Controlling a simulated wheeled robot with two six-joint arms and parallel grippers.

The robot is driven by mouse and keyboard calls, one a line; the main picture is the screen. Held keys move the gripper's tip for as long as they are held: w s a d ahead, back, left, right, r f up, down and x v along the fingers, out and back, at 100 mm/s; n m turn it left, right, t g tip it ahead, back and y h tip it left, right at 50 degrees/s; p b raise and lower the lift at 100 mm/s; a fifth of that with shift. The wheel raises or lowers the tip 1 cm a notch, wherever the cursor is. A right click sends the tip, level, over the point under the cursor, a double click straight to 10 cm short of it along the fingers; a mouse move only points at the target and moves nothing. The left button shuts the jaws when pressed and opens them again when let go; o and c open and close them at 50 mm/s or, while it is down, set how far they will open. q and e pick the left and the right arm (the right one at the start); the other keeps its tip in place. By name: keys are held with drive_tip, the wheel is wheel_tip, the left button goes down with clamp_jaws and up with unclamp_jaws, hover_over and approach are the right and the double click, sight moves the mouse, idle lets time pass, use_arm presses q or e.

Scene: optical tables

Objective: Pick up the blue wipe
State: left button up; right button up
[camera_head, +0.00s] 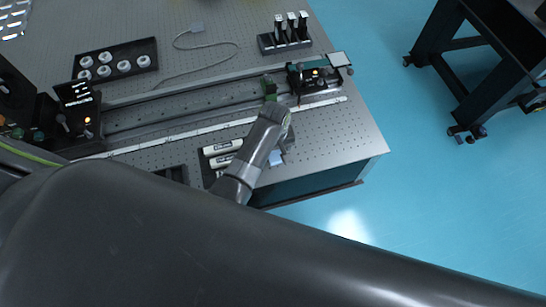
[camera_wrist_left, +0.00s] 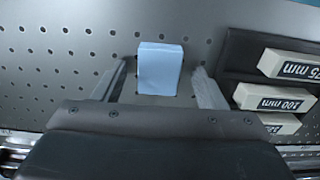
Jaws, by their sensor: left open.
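The blue wipe (camera_wrist_left: 160,68) is a small light-blue block-like piece on the perforated table top. In the left wrist view it lies ahead of my left gripper (camera_wrist_left: 161,82), in line with the gap between the two fingers. In the head view a bit of the wipe (camera_head: 276,157) shows beside my left arm, near the table's front edge. The arm hides the rest of it and the fingertips. My right gripper is not in view.
A dark holder with white labelled pieces (camera_wrist_left: 285,103) lies close to the right of the wipe in the left wrist view. A long rail (camera_head: 180,115) with a black mount (camera_head: 312,78) runs behind. A tray of white discs (camera_head: 115,60) stands at the back left.

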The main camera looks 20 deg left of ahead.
sight(274, 154)
use_arm(q)
drive_tip(key=shift+d, duration=0.1)
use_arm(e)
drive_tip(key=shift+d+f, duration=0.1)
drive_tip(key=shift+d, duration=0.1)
use_arm(q)
drive_tip(key=shift+c, duration=1)
drive_tip(key=c, duration=0.9)
drive_tip(key=shift+c, duration=0.2)
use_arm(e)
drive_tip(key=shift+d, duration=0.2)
